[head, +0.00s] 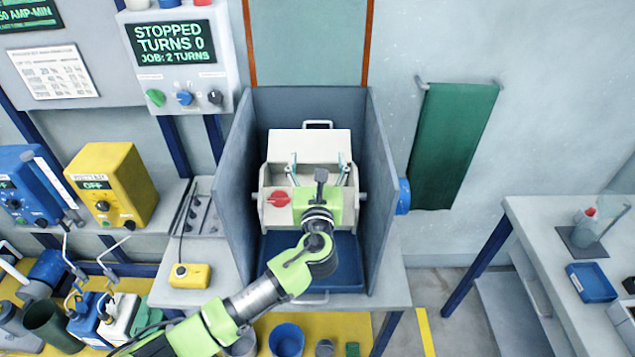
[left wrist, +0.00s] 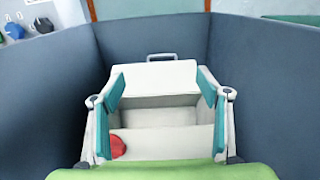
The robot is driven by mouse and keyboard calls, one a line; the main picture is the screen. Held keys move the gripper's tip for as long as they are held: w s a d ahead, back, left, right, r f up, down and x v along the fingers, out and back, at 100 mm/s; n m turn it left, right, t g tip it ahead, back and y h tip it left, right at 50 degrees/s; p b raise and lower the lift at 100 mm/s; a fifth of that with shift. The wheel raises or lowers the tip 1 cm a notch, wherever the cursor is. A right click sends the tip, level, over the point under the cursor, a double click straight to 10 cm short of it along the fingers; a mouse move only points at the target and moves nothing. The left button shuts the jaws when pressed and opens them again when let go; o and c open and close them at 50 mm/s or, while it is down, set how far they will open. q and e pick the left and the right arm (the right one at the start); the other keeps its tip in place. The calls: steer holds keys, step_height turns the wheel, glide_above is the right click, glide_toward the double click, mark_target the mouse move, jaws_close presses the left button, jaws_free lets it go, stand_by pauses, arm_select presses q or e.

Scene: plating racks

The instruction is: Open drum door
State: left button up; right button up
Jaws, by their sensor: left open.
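The cream drum (head: 310,145) sits between grey side walls. It also shows in the left wrist view (left wrist: 175,142), with a red knob (left wrist: 117,146) on its front. A pale door panel (left wrist: 160,76) with a grey handle (left wrist: 160,57) at its far edge leans back, and a shaded hollow shows below it. My left gripper (head: 318,160) is over the drum, its fingers spread and nothing between them. Its teal finger pads (left wrist: 161,82) frame the panel in the left wrist view. Contact with the panel cannot be told. My right gripper is not in view.
Grey walls (head: 382,175) enclose the drum on its left, back and right. A blue tray (head: 345,275) lies below it. A blue wheel (head: 403,196) is outside the right wall. A yellow pendant (head: 189,276) lies on the bench to the left. The control box reads stopped (head: 170,38).

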arm_select(q)
steer(key=s+b, duration=0.1)
steer(key=s, duration=0.7)
steer(key=shift+s+b, duration=0.25)
steer(key=shift+b, duration=0.1)
steer(key=shift+w, duration=0.1)
